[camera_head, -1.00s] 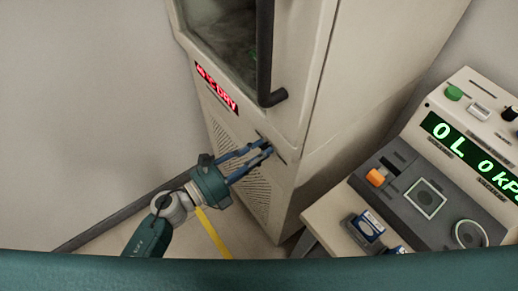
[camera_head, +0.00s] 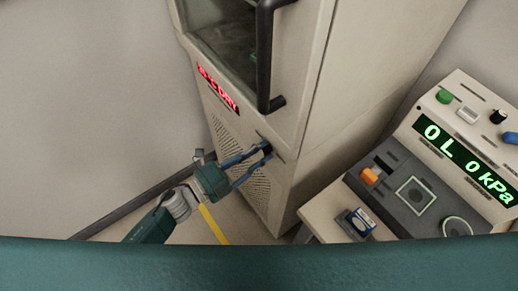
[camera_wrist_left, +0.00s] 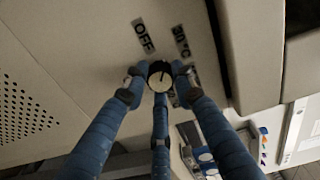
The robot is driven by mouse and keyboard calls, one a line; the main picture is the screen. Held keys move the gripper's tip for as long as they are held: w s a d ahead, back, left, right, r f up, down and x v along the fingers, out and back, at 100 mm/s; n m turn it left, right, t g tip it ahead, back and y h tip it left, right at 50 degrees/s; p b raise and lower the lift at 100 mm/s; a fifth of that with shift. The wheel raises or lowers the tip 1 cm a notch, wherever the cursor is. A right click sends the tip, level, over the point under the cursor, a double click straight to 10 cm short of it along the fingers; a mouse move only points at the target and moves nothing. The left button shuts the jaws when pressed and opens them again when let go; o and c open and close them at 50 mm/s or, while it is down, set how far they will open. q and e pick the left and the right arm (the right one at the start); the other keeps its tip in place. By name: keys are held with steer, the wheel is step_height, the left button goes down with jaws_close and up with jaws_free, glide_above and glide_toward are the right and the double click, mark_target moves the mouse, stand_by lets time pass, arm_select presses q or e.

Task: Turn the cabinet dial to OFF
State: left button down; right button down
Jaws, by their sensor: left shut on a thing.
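The tall beige cabinet (camera_head: 313,98) stands in the middle of the head view. An OFF label (camera_wrist_left: 142,35) sits above and left of the dial in the left wrist view, and a temperature label (camera_wrist_left: 181,42) sits above and right. My left gripper (camera_head: 266,149) reaches the cabinet front from the left. In the left wrist view its blue fingers (camera_wrist_left: 159,85) are closed around the dial. The dial's exact pointer setting is hard to read. My right gripper is not in view.
A red DRY display (camera_head: 217,87) and a dark door handle (camera_head: 264,62) are above the dial. Open floor lies left of the cabinet.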

arm_select(q)
steer(key=shift+w+a+n+p, duration=0.1)
steer(key=shift+n+p, duration=0.4)
steer(key=shift+n, duration=1.3)
steer(key=shift+w+n+p, duration=0.1)
steer(key=shift+n+p, duration=0.4)
steer(key=shift+n, duration=1.3)
steer(key=c, duration=1.4)
jaws_free()
steer(key=shift+s, duration=0.15)
steer(key=v, duration=1.2)
steer(key=shift+f, duration=0.15)
